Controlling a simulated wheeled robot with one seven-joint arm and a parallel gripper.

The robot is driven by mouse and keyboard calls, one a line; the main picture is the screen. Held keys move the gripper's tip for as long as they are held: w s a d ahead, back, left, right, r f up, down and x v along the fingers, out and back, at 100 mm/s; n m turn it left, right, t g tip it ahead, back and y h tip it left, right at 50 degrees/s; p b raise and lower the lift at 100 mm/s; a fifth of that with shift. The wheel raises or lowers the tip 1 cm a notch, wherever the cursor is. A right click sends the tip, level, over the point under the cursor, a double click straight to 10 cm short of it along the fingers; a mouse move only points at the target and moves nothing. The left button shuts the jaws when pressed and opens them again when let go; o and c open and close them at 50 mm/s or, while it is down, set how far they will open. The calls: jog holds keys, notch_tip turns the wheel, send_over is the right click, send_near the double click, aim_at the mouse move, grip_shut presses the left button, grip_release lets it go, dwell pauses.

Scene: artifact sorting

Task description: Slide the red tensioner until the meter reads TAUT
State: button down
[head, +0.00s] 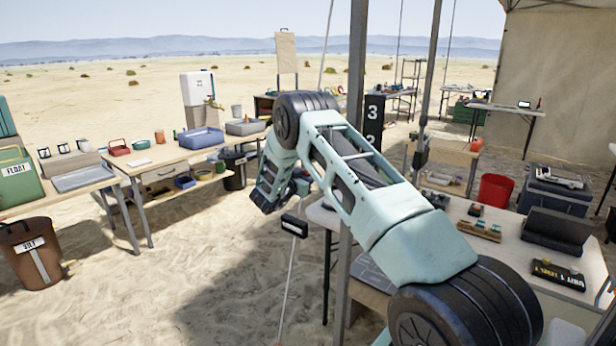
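A thin pale line rises from the sand at bottom centre to a small dark box with a white face (295,226). This box may be the meter, but its reading is too small to make out. I cannot make out a red tensioner; my arm covers part of the area behind the line. My arm crosses the picture from lower right and bends down at its elbow. My gripper (265,204) hangs just left of and a little above the dark box, apparently apart from it. Its fingers are too small and dark to show whether they are open.
A table (590,300) with small items stands right, beside a grey post (355,110). A red bucket (495,191) is behind it. Tables with trays, bins and a bucket labelled SILT (31,258) stand left. Open sand (190,300) lies at lower left.

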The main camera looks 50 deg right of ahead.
jog(key=r, duration=0.2)
jog(key=shift+s+r, duration=0.25)
jog(key=shift+r, duration=0.1)
jog(key=shift+f, duration=0.1)
jog(key=c, duration=1)
grip_release()
jog(key=shift+c, duration=0.2)
jog(key=shift+a, duration=0.1)
jog(key=s+a+b, duration=0.2)
jog(key=a+b, duration=0.2)
jog(key=a, duration=1.3)
jog(key=shift+s, duration=0.2)
